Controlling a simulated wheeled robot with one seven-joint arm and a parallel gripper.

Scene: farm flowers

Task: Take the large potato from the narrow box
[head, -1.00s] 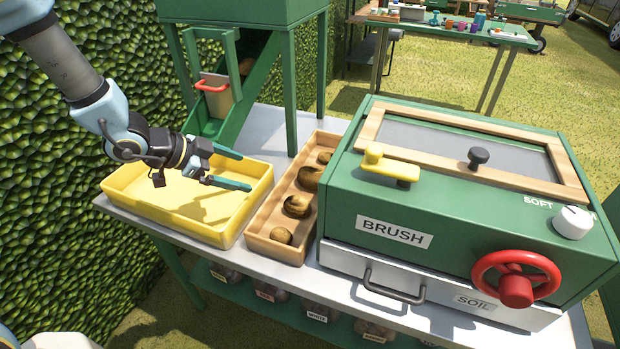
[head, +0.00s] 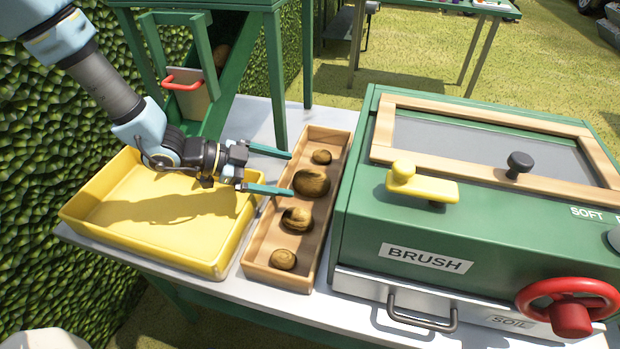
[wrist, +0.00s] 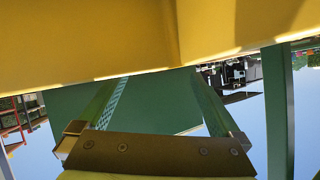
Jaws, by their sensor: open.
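The narrow wooden box (head: 256,262) stands on the table between the yellow tray and the green brush machine. Several brown potatoes lie in it in a row. The large potato (head: 311,182) is the biggest and lies second from the far end. A smaller one (head: 321,157) lies beyond it, and a middling one (head: 297,219) and a small one (head: 283,259) lie nearer. My gripper (head: 290,173) is open and empty, its teal fingers pointing right. The fingertips reach the box's left side, just left of the large potato. The wrist view shows no potato.
The yellow tray (head: 75,214) is empty and lies under my arm. The green machine (head: 352,215) stands close on the box's right, with a yellow lever (head: 420,183) and a red wheel (head: 568,308). Green chute posts (head: 276,80) rise behind the box.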

